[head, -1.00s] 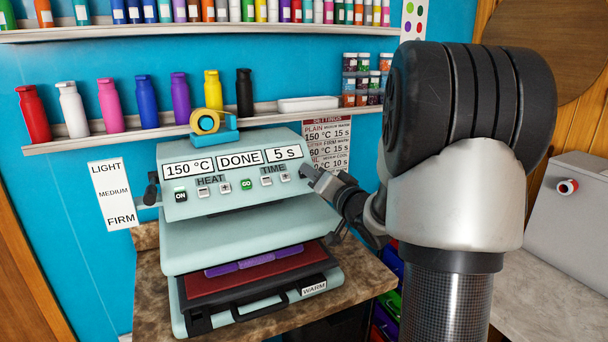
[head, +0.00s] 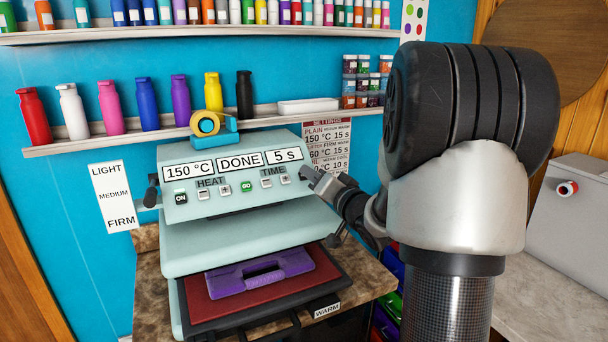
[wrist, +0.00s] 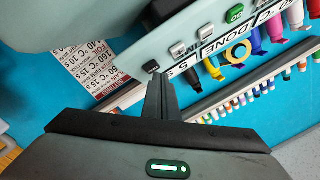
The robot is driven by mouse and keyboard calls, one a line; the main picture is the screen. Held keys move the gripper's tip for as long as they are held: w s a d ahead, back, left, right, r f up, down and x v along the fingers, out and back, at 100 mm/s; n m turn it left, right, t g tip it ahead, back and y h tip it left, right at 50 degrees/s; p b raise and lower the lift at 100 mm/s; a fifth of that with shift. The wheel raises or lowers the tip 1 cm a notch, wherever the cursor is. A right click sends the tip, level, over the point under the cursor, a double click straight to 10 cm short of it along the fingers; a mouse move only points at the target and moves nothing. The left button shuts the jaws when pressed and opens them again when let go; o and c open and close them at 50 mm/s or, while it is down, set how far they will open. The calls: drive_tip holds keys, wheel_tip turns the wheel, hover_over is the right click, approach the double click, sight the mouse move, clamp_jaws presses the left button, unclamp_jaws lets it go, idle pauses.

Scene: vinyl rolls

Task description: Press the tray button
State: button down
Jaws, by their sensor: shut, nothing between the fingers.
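The heat press (head: 225,225) stands on a counter, its panel reading 150 °C, DONE and 5 s. Its dark-red tray (head: 213,314) is slid out at the front with a purple, handled piece (head: 262,272) lying on it. My gripper (head: 308,174) is shut and empty at the right end of the panel. In the wrist view, its closed fingertips (wrist: 157,82) are right beside a dark button (wrist: 152,67); its label is unreadable, and I cannot tell whether they touch it. My gripper hides that spot in the head view.
The green GO button (head: 246,186) and small heat and time buttons line the panel. A tape dispenser (head: 213,128) sits above the press, by a shelf of coloured bottles (head: 147,104). A settings sheet (head: 327,145) hangs behind my gripper.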

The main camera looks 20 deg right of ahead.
drive_tip(key=shift+s+r, duration=0.3)
drive_tip(key=shift+s, duration=0.05)
drive_tip(key=shift+r, duration=0.1)
drive_tip(key=s+r+p, duration=0.3)
drive_tip(key=shift+s+d+r, duration=0.1)
drive_tip(key=shift+s+r, duration=0.1)
drive_tip(key=shift+s, duration=0.05)
idle(2.8)
